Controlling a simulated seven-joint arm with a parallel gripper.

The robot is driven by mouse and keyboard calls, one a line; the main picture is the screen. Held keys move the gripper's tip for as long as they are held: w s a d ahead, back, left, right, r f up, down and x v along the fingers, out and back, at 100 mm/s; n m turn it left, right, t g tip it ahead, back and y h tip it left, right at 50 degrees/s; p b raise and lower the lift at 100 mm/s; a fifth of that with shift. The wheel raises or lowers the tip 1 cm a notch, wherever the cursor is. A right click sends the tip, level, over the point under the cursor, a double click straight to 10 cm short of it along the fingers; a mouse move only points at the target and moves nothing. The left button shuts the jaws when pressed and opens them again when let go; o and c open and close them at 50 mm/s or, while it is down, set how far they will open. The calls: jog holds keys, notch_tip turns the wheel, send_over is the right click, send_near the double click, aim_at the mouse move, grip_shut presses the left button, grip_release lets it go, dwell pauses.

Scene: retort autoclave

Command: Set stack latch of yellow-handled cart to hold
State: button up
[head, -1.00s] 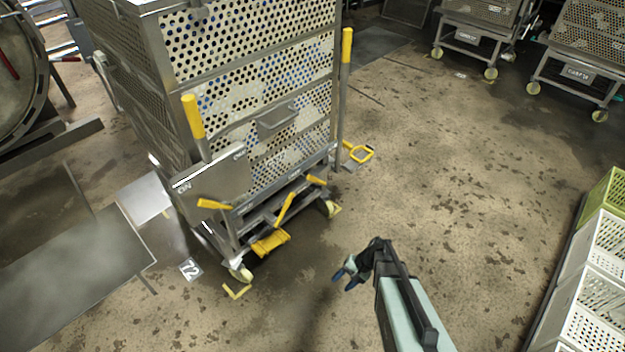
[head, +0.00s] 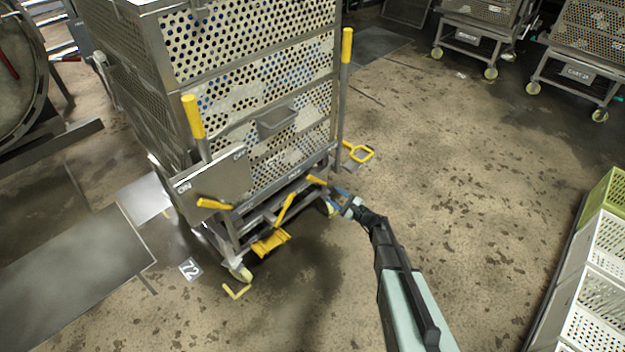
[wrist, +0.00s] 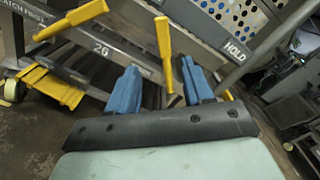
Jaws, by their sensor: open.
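The yellow-handled cart (head: 270,90) is a tall perforated metal cart with upright yellow grips. On its lower front are a right yellow lever (head: 317,180), a middle yellow lever (head: 285,208) and a left one (head: 215,203). My gripper (head: 340,196) is open, just right of and below the right lever. In the wrist view a yellow lever (wrist: 165,45) stands upright between and beyond the blue fingertips, with no clear contact. A HOLD label (wrist: 234,50) lies on a metal bar to its right. I cannot tell which lever is the stack latch by its label.
A yellow pedal (head: 270,243) sits low under the cart front. White crates (head: 600,260) stand at the right edge, other carts (head: 470,35) at the back. The floor between is clear.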

aim_at(314, 179)
jog(key=shift+m, duration=0.3)
jog(key=x, duration=1.4)
jog(key=shift+w+d, duration=0.2)
jog(key=shift+d, duration=0.1)
grip_shut()
